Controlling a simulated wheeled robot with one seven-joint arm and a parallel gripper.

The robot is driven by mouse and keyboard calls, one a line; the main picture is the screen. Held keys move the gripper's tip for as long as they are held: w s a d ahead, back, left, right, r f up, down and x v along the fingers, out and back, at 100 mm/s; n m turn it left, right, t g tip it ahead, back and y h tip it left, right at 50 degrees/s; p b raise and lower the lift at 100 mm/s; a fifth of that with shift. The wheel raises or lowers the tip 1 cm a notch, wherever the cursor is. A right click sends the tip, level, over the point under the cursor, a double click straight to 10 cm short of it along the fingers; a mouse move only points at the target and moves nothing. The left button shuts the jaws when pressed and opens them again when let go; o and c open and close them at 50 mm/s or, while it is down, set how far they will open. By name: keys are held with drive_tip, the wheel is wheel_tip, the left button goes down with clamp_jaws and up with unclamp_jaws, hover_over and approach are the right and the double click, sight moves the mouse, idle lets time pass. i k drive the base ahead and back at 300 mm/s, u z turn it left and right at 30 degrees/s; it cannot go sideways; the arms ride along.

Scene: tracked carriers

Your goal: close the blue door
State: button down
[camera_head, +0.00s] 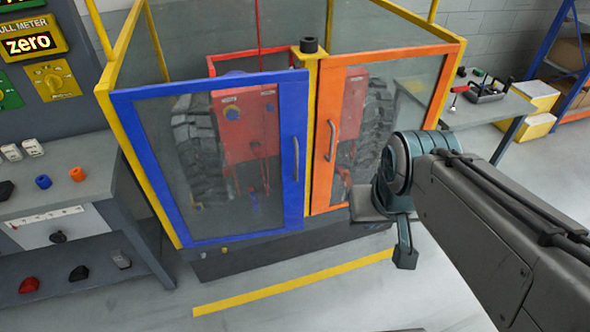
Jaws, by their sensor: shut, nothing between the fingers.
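The blue door (294,130) is a blue frame around a clear pane, on the left front of a yellow-framed enclosure. Its free right edge, with a grey vertical handle (296,158), looks slightly forward of the yellow middle post (312,90), so it appears ajar. The size of the gap is hard to tell. My gripper (405,260) is at the lower right, in front of the orange door's side and well to the right of the blue door. It points down, shut and empty, touching nothing visible. My own wrist partly hides it.
An orange door (328,100) with its own handle stands right of the middle post. A red machine with big tyres (197,150) is inside the enclosure. A grey bench (75,165) stands left, another table (490,108) right. The floor in front, with a yellow line (290,284), is clear.

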sight(293, 84)
drive_tip(key=k, duration=0.25)
drive_tip(key=u, duration=1.4)
drive_tip(key=i, duration=0.6)
drive_tip(key=z, duration=0.45)
